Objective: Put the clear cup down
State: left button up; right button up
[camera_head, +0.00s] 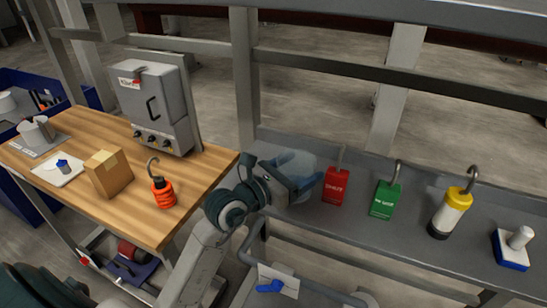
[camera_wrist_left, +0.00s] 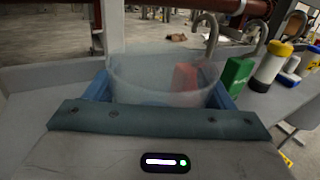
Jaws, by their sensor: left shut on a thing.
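My left gripper (camera_head: 300,184) is over the near left part of the grey metal shelf (camera_head: 400,232). It is shut on the clear cup (camera_wrist_left: 155,80), with a blue finger on each side of it in the left wrist view. The cup is see-through and looks upright, and the red tag shows through its wall. In the head view the cup (camera_head: 292,162) is faint and partly hidden by the gripper. I cannot tell whether its base touches the shelf. My right gripper is not in view.
A wooden table (camera_head: 125,212) with a box (camera_head: 108,174) and an orange hooked item (camera_head: 162,192) is left.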

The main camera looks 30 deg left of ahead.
pick_arm(q)
jog(key=shift+w+a+f+p, duration=0.15)
jog(key=shift+w+a+f, duration=0.65)
jog(key=shift+a, duration=0.8)
jog(key=shift+w+a+f+p, duration=0.2)
jog(key=shift+w+a+f, duration=0.6)
jog(key=shift+a, duration=0.75)
jog(key=shift+w+a+f+p, duration=0.15)
jog(key=shift+w+a+f, duration=0.65)
jog(key=shift+a, duration=0.8)
jog(key=shift+r, duration=0.15)
jog(key=shift+f, duration=0.2)
jog(key=o, duration=0.8)
jog(key=shift+o, duration=1)
